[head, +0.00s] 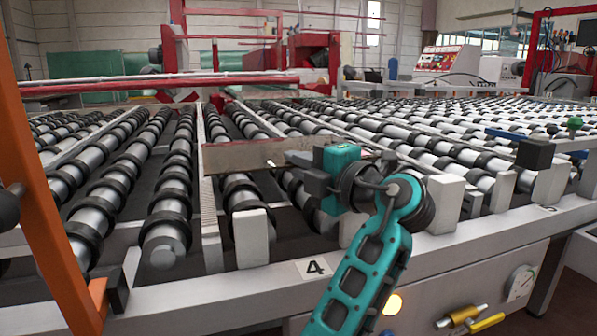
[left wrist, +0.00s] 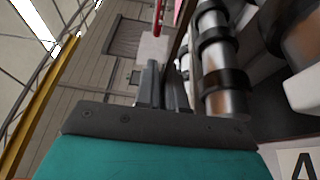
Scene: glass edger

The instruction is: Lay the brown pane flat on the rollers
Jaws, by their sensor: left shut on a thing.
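The brown pane (head: 235,157) shows in the head view as a narrow brown strip over the front ends of the rollers (head: 172,205). It looks tilted up on edge rather than flat; whether its lower edge touches the rollers I cannot tell. My left gripper (head: 282,161) is shut on the pane, and its body hides part of the pane's right side. In the left wrist view the fingers (left wrist: 162,88) are close together, with the pane (left wrist: 180,38) seen nearly edge-on beyond them, beside a roller (left wrist: 215,65). My right gripper is not in view.
White upright blocks (head: 250,238) stand along the table's front rail (head: 230,300), close to my left arm. An orange post (head: 45,190) stands at the left. A red machine frame (head: 250,60) crosses the back. The rollers left of the pane are clear.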

